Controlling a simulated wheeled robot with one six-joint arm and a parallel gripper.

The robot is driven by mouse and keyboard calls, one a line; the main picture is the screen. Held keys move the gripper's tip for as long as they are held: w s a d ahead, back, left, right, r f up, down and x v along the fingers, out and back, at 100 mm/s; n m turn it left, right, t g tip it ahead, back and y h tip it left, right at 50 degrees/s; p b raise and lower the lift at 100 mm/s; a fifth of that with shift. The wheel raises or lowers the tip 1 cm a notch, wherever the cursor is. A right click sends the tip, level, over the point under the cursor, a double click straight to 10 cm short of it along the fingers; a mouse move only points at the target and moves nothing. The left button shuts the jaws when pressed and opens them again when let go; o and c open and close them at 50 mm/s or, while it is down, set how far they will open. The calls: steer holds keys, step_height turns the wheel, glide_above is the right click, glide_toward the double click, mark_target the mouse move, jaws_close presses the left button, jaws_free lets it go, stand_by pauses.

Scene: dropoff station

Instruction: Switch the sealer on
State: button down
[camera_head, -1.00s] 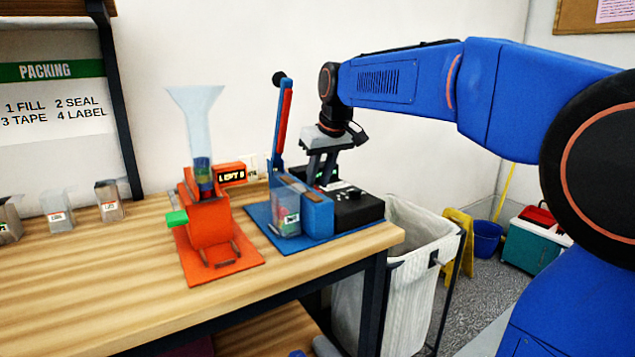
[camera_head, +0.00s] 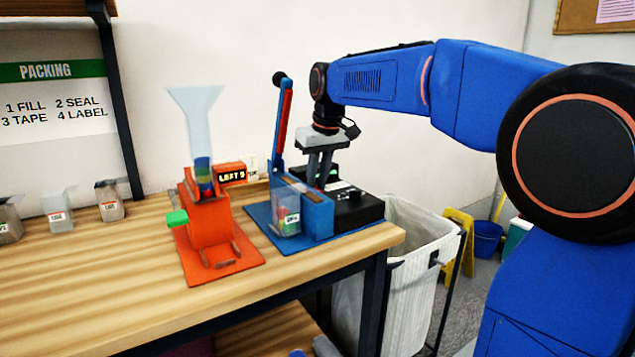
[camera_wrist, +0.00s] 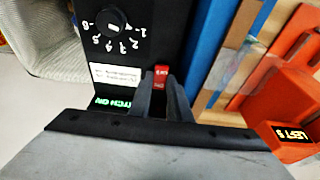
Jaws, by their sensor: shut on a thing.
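The sealer has a blue body (camera_head: 317,215) with a raised blue-and-red lever (camera_head: 283,120) and a black control box (camera_head: 358,209) on its right. In the wrist view the black box (camera_wrist: 112,52) carries a numbered dial (camera_wrist: 112,20), a white label (camera_wrist: 116,76), green lit text (camera_wrist: 113,103) and a small red switch (camera_wrist: 162,74). My gripper (camera_head: 319,185) points down behind the sealer body, over the box. In the wrist view its fingers (camera_wrist: 162,90) are shut on the red switch. The fingers hide the switch's lower part, and I cannot tell its position.
A clear pouch (camera_head: 287,213) stands at the sealer's front. Small containers (camera_head: 110,200) stand further left. A white-lined bin (camera_head: 410,235) stands beyond the bench's right end.

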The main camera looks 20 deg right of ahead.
steer(key=shift+w+a+g+h, duration=0.1)
steer(key=shift+w+g+h, duration=0.35)
steer(key=shift+g, duration=0.75)
steer(key=c, duration=1.9)
jaws_free()
steer(key=shift+s, duration=0.15)
